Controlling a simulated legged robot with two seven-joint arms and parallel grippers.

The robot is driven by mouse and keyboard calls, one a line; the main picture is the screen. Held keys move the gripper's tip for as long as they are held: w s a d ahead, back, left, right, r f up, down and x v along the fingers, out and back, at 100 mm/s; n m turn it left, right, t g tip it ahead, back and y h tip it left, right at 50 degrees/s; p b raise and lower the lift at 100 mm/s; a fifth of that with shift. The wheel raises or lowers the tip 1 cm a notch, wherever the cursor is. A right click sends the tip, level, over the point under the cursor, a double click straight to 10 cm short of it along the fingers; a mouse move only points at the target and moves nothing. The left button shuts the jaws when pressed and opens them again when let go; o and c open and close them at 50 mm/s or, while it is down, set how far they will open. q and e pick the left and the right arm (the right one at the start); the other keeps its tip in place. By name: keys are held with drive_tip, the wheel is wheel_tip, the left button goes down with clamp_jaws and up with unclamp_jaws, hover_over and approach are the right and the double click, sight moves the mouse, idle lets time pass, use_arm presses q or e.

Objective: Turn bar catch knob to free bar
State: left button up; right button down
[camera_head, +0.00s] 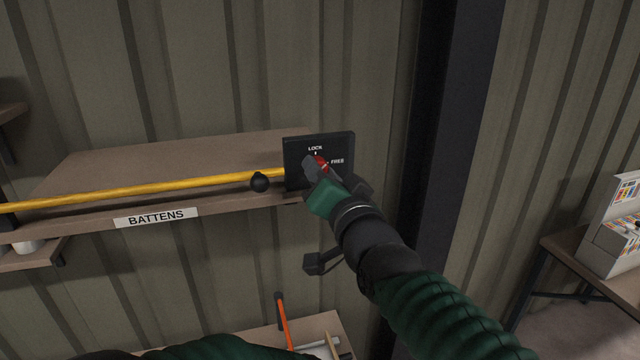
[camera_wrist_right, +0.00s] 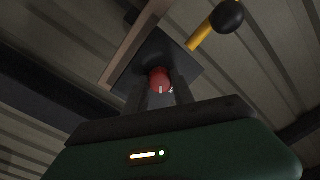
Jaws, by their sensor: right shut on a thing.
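The red catch knob (camera_head: 321,162) is on a black plate (camera_head: 305,146) marked LOCK at the top and FREE at the right. My right gripper (camera_head: 316,171) is shut on the knob and hides part of it. In the right wrist view the red knob (camera_wrist_right: 160,80) sits between the two fingers (camera_wrist_right: 160,94). The knob's exact pointing is hard to tell. My left gripper is not in view.
The shelf (camera_head: 190,160) bears a BATTENS label (camera_head: 156,217). A dark upright post (camera_head: 445,130) stands right of the plate. A lower shelf (camera_head: 255,342) holds an orange-handled tool (camera_head: 283,320). A bench (camera_head: 575,254) with a white case (camera_head: 615,240) is at the right.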

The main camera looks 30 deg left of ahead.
drive_tip(key=m+b, duration=0.3)
drive_tip(key=m, duration=0.5)
drive_tip(key=shift+f, duration=0.1)
drive_tip(key=shift+m, duration=0.4)
drive_tip(key=c, duration=1.4)
unclamp_jaws()
drive_tip(key=o, duration=0.3)
drive_tip(key=shift+w+d, duration=0.1)
drive_tip(key=shift+d, duration=0.1)
drive_tip(key=shift+o, duration=0.2)
drive_tip(key=shift+d, duration=0.1)
